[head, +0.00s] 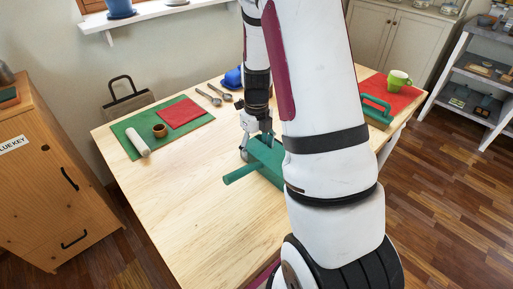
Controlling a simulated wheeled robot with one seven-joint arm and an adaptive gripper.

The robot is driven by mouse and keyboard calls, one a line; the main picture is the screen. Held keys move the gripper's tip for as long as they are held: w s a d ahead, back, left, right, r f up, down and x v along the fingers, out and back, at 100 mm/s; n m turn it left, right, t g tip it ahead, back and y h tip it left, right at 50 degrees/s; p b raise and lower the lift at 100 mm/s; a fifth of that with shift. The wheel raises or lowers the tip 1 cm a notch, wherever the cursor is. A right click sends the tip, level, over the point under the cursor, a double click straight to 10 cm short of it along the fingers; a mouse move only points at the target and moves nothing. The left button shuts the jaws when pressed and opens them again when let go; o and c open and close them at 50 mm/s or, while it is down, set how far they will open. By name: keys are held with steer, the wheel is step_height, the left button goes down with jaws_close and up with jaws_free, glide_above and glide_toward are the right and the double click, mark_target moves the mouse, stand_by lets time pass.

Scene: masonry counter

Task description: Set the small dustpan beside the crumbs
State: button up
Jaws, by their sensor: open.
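A green dustpan-like object (266,160) with a rounded handle (240,174) lies on the wooden table, its handle pointing to the lower left. My arm hides its right part. My gripper (256,146) is open and points down at the far edge of this green object. I cannot tell whether the fingers touch it or straddle its edge. No crumbs can be made out in this view; my arm covers much of the table's right half.
A green mat (188,138) at the left holds a red cloth (180,112), a small brown cup (160,130) and a white roll (137,142). Spoons (209,97) lie behind. A green handled object (377,108) and mug (398,80) are at right. The front-left table is clear.

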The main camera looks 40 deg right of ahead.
step_height(320, 180, up, 11)
steer(key=p, duration=0.1)
steer(key=s+a+r+n+t, duration=0.1)
steer(key=s+a+r+n, duration=0.3)
steer(key=a+r+n, duration=0.45)
steer(key=s+a+r+n, duration=0.2)
steer(key=s+n, duration=0.4)
steer(key=n, duration=0.3)
steer(key=s+a+r+n+t, duration=0.1)
steer(key=s+a+r+n, duration=0.1)
steer(key=s+a+n, duration=0.3)
steer(key=s+a+r+n, duration=0.1)
steer(key=s+a+n, duration=0.3)
steer(key=n, duration=0.9)
steer(key=shift+s+r+t, duration=0.4)
steer(key=shift+s, duration=1.3)
steer(key=shift+a, duration=0.1)
